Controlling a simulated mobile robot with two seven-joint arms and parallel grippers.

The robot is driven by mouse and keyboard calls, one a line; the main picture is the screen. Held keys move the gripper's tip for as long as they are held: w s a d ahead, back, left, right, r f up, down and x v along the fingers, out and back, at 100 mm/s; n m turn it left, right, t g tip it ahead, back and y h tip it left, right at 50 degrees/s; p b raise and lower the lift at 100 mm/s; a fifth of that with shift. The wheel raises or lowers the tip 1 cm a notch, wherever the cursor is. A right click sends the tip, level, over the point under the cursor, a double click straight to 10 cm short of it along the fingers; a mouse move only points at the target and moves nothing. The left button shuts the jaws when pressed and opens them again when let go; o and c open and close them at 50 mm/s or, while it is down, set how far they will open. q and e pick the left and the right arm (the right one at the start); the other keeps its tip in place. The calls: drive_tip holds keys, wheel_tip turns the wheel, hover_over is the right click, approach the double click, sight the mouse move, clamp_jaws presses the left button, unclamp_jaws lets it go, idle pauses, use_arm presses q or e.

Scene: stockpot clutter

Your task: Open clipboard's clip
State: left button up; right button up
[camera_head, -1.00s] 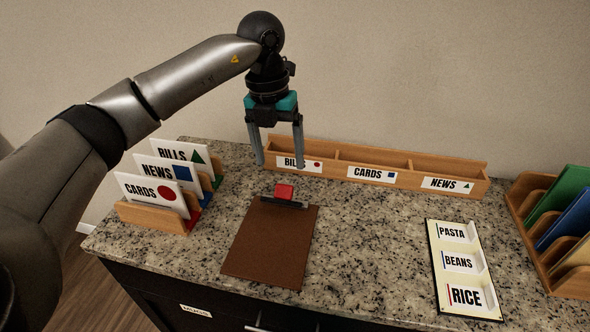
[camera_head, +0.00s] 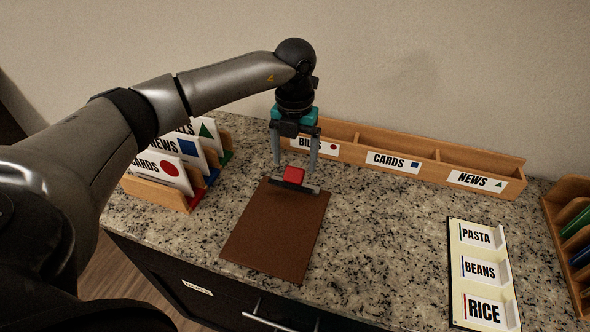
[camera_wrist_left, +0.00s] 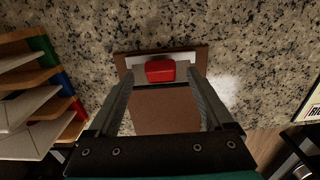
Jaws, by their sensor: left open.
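The brown clipboard (camera_head: 275,232) lies flat on the granite counter, and it also shows in the left wrist view (camera_wrist_left: 165,112). Its dark metal clip (camera_head: 312,188) runs along the far edge. A red block-like tab (camera_head: 293,175) sits on the middle of the clip, and it shows in the left wrist view (camera_wrist_left: 160,71). My left gripper (camera_head: 295,168) points down over the clip, open and empty, with one finger on either side of the red tab. In the left wrist view the fingers (camera_wrist_left: 161,85) stand apart from the tab. My right gripper is not in view.
A wooden three-part tray (camera_head: 432,172) labelled BILLS, CARDS and NEWS stands behind the clipboard. A wooden rack (camera_head: 152,192) with cards stands left. A PASTA, BEANS, RICE board (camera_head: 455,290) lies right. Another rack (camera_head: 562,225) stands far right. Counter between clipboard and board is clear.

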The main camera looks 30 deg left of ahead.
sight(295, 168)
use_arm(q)
drive_tip(key=shift+f, duration=1.85)
clamp_jaws()
drive_tip(key=shift+w, duration=0.1)
drive_tip(key=shift+w+g, duration=0.1)
drive_tip(key=shift+g, duration=0.2)
drive_tip(key=shift+w+g, duration=0.15)
drive_tip(key=shift+g, duration=0.25)
